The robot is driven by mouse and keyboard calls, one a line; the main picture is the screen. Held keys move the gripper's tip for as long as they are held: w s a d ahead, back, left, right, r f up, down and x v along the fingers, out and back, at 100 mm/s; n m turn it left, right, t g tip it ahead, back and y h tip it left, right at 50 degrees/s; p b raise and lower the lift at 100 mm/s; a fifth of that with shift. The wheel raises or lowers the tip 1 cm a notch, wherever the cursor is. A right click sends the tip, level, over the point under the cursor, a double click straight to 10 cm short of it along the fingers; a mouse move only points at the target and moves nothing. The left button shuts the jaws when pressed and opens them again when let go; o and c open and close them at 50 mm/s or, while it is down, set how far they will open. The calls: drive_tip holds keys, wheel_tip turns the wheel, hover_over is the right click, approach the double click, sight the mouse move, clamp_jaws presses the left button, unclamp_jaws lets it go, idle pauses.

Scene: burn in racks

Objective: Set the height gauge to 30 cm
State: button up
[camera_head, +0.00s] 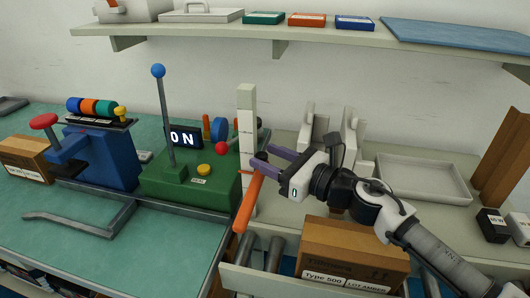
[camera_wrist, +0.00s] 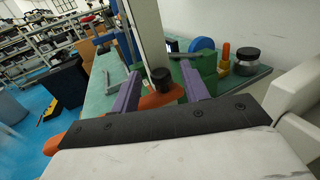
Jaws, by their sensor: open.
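The height gauge (camera_head: 247,105) is a tall white column with faint marks, standing behind the front edge of the bench. An orange slider arm (camera_head: 247,204) slants down toward the front from it. A dark round knob (camera_wrist: 161,78) sits on the orange part (camera_wrist: 157,99) in the wrist view, in front of the white column (camera_wrist: 147,35). My gripper (camera_head: 267,158) is open, its purple fingers close to the column. In the wrist view the fingers (camera_wrist: 161,92) stand on either side of the knob, apart from it. The gauge's reading is too small to tell.
A green box (camera_head: 190,187) with a lever and a lit "ON" display stands left of the gauge. A blue press (camera_head: 100,160) is further left. White upright blocks (camera_head: 330,128) and an empty tray (camera_head: 427,178) are right. A shelf (camera_head: 320,35) runs above.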

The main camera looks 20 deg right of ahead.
drive_tip(key=shift+c, duration=0.2)
clamp_jaws()
wheel_tip(320, 180, up, 15)
drive_tip(key=p, duration=0.1)
drive_tip(key=shift+p, duration=0.4)
drive_tip(key=shift+o, duration=0.2)
unclamp_jaws()
drive_tip(key=shift+s+f, duration=0.1)
